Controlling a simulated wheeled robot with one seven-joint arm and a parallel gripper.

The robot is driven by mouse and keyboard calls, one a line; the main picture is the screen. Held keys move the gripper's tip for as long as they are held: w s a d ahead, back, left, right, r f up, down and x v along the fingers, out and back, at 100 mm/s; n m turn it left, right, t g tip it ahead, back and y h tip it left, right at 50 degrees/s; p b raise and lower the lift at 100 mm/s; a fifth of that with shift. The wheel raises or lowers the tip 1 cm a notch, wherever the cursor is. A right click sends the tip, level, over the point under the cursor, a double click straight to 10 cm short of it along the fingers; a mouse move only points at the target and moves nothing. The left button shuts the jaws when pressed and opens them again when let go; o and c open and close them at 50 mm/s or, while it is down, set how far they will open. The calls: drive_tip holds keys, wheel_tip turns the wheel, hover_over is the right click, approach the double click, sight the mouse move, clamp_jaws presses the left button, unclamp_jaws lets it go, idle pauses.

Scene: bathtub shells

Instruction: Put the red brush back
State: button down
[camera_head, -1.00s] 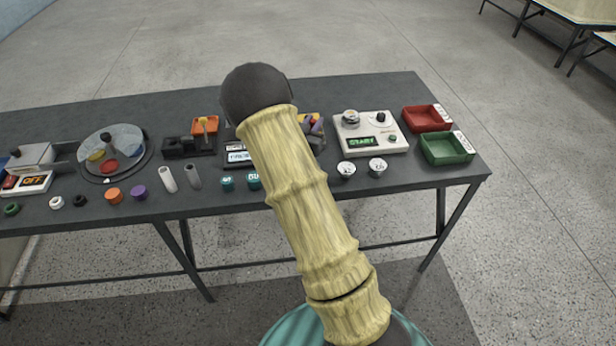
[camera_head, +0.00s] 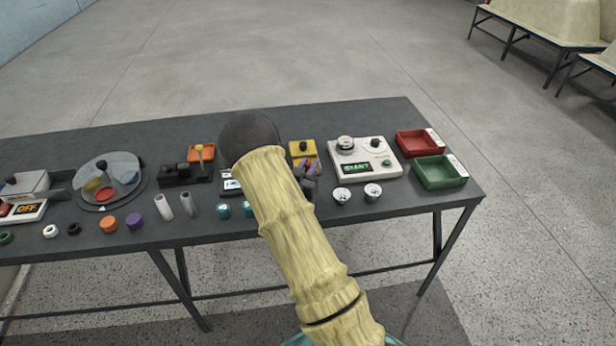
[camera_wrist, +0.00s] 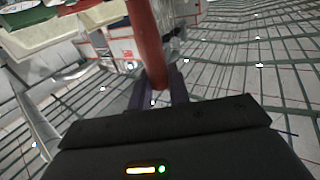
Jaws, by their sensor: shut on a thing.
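My gripper (camera_wrist: 158,95) is shut on the red brush (camera_wrist: 148,38) in the wrist view. Only a smooth red shaft shows there, running up from between the purple-grey fingers; its bristles cannot be made out. In the head view my gripper (camera_head: 309,174) shows just past my forearm, in front of a yellow block (camera_head: 302,150) with a black knob. The brush is not clear there. I cannot tell which spot belongs to the red brush.
The dark table (camera_head: 400,107) bears a white START device (camera_head: 365,160), red (camera_head: 418,143) and green (camera_head: 440,172) trays at right, two small cups in front, and a round dial device (camera_head: 108,180) at left. My arm hides the middle. Pale shells stand on racks (camera_head: 540,22) at back right.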

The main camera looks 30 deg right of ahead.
drive_tip(key=shift+f+p, duration=0.3)
drive_tip(key=shift+f, duration=1.75)
drive_tip(key=shift+f, duration=0.2)
drive_tip(key=c, duration=1.3)
unclamp_jaws()
drive_tip(key=shift+r, duration=0.1)
